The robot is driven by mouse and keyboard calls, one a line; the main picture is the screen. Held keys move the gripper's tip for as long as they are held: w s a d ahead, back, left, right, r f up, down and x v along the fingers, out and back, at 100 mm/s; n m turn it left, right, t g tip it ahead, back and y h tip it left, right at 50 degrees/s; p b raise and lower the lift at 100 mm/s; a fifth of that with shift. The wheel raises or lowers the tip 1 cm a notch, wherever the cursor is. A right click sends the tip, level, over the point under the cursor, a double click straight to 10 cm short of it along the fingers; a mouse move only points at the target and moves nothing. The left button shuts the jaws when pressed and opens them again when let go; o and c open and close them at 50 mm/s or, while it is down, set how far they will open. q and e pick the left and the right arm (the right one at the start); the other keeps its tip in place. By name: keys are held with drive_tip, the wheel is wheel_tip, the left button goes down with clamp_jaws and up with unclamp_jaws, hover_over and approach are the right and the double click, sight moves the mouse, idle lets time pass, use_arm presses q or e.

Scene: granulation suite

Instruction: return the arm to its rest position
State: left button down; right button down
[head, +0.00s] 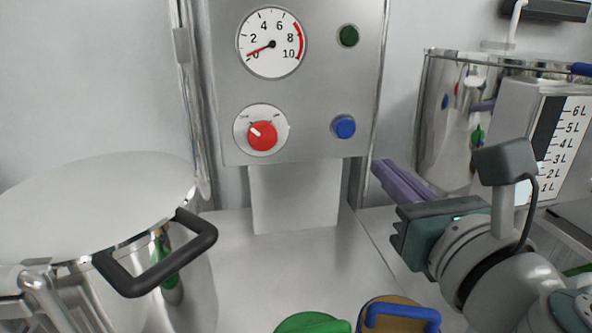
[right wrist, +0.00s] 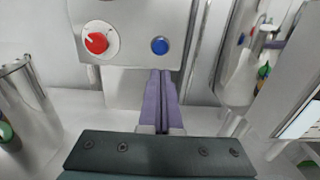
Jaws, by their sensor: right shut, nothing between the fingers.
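My right gripper (head: 380,168) has purple fingers and a dark green-grey body. It points up and left towards the panel in the head view. In the right wrist view its fingers (right wrist: 160,78) are together and empty, below the panel's blue button. The grey control panel (head: 222,90) carries a pressure dial (head: 272,43) with its needle near 0, a red knob (head: 262,136), a blue button (head: 344,127) and a dark green button (head: 348,36). The gripper looks apart from the panel. My left gripper is not in view.
A steel vessel (head: 90,200) with a black handle (head: 150,270) stands at left. A green knob (head: 312,322) and a blue-handled yellow part (head: 400,315) sit at the front. A steel container (head: 450,120) and a litre gauge (head: 560,140) are at right. The middle counter (head: 290,265) is clear.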

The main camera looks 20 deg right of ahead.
drive_tip(key=shift+v, duration=0.85)
drive_tip(key=a+r+n+y+p, duration=0.5)
drive_tip(key=a+r+n+y, duration=0.35)
drive_tip(key=n, duration=0.45)
drive_tip(key=s+a+n+g+y+p, duration=0.45)
drive_tip(key=a+n, duration=0.35)
drive_tip(key=n, duration=0.6)
drive_tip(key=s+d+f+n+g+h+p, duration=0.1)
drive_tip(key=s+f+n+g+h+p, duration=0.25)
drive_tip(key=s+n+g, duration=0.35)
drive_tip(key=s+d+r+n+g+h+p, duration=0.1)
drive_tip(key=s+d+n+g+h+p, duration=0.2)
drive_tip(key=s+d+n+h+p, duration=0.5)
wheel_tip(320, 180, up, 37)
drive_tip(key=w+d+m+y+p, duration=0.1)
drive_tip(key=y+p, duration=0.1)
drive_tip(key=p, duration=3.1)
drive_tip(key=shift+d+y+p, duration=0.3)
drive_tip(key=shift+d+y, duration=0.05)
drive_tip(key=shift+d, duration=0.05)
drive_tip(key=shift+w+f+t, duration=0.15)
drive_tip(key=shift+t, duration=0.1)
